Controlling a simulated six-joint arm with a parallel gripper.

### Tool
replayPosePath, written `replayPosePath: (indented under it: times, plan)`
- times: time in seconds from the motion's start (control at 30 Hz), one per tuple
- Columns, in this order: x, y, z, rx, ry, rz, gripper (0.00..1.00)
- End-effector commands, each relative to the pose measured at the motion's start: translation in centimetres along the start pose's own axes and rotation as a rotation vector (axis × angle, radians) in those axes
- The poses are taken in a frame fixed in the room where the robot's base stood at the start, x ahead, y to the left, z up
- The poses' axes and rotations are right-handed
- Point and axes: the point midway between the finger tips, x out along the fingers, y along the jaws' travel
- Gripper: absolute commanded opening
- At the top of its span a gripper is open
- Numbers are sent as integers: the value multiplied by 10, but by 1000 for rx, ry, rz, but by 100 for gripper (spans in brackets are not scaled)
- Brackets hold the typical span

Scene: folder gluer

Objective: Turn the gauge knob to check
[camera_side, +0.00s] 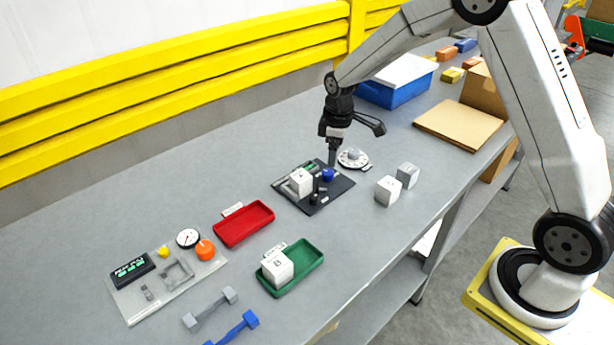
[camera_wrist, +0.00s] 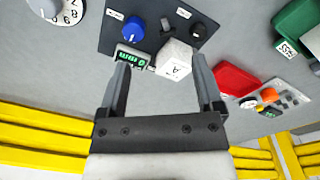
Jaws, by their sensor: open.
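A dark gauge panel (camera_side: 338,192) lies on the bench and shows at the top of the wrist view (camera_wrist: 108,38). It carries a blue knob (camera_wrist: 132,30), which also shows in the side view (camera_side: 328,175), a black knob (camera_wrist: 198,31) and a small black toggle (camera_wrist: 167,26). A green display (camera_wrist: 133,57) on it appears to read 0 mm. A white carton marked A (camera_wrist: 174,58) sits beside the display, also seen in the side view (camera_side: 301,182). My gripper (camera_side: 333,160) is above the panel's far edge.
A white numbered dial (camera_side: 353,158) stands right of the panel, with grey blocks (camera_side: 388,190) nearer the front edge. Red (camera_side: 244,225) and green (camera_side: 304,268) trays lie left; the green one holds a carton. A second panel (camera_side: 130,305) has an orange knob. Yellow rails (camera_side: 180,75) run behind.

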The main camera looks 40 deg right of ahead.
Motion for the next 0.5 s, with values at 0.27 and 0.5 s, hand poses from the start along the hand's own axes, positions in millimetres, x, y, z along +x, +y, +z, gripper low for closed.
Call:
replayPosePath:
  times: [0.27, 0.5]
  plan:
    - [26, 38, -16, -148, -31, -32, 85]
    - [32, 46, -19, -189, -38, -41, 85]
